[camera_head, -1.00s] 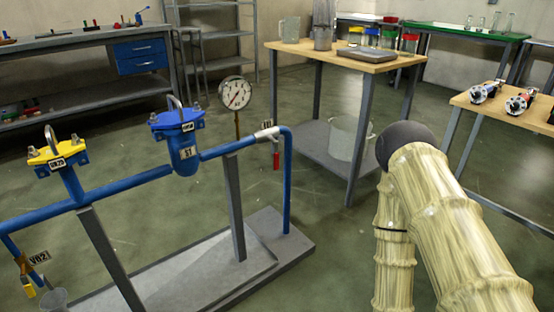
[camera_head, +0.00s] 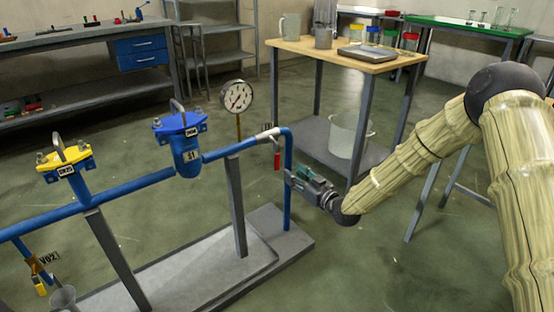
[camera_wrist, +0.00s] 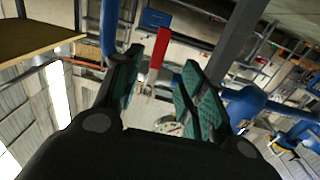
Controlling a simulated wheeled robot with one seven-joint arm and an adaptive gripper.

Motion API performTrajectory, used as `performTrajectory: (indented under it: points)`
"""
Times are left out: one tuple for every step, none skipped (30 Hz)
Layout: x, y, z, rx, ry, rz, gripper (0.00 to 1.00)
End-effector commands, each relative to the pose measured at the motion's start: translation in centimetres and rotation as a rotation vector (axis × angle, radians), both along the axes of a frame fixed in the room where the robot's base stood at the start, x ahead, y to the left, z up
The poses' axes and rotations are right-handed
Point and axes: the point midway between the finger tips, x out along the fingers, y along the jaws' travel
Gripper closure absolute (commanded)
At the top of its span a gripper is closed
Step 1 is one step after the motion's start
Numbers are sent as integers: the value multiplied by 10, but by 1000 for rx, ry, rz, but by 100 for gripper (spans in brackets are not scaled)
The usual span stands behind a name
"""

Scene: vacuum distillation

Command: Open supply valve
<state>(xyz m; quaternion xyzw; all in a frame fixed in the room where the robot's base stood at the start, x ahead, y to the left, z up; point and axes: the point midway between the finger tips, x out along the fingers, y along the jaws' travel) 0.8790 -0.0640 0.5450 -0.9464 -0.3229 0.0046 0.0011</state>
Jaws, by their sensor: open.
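A blue pipe (camera_head: 130,186) runs across the left of the head view and bends down at its right end. A valve with a red handle (camera_head: 277,160) sits near that bend, its handle hanging down. In the wrist view the red handle (camera_wrist: 159,47) shows ahead of my gripper, between the lines of the two fingers and apart from them. My gripper (camera_head: 297,181) is open and empty, just right of the vertical blue pipe and slightly lower than the red handle. Its green-padded fingers show in the wrist view (camera_wrist: 160,92). Which valve is the supply valve cannot be read.
A pressure gauge (camera_head: 236,97), a blue-capped vessel (camera_head: 185,150) and a yellow-capped fitting (camera_head: 64,160) stand along the pipe. A lower valve (camera_head: 40,282) hangs at the left. A wooden-topped table (camera_head: 300,45) with a bucket (camera_head: 350,134) below stands behind my gripper.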

Motion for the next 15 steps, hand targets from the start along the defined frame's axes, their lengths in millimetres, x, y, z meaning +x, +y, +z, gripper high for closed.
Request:
performTrajectory:
  points:
    - [3,1,4,2,-10,2,59]
    - [5,2,4,2,-14,3,59]
    - [6,3,4,2,-15,3,59]
    - [8,5,4,1,-14,3,59]
    - [10,6,3,1,-14,3,59]
    - [13,9,3,0,-14,3,59]
    - [17,11,3,1,-14,3,59]
    - [20,14,2,1,-14,3,59]
    - [25,18,2,1,-13,3,59]
    - [29,21,2,1,-13,3,59]
    - [33,24,2,2,-14,2,59]
    - [38,28,2,2,-14,2,59]
    - [42,31,2,1,-13,2,59]
    - [46,34,2,1,-13,2,59]
    - [51,38,2,0,-14,3,59]
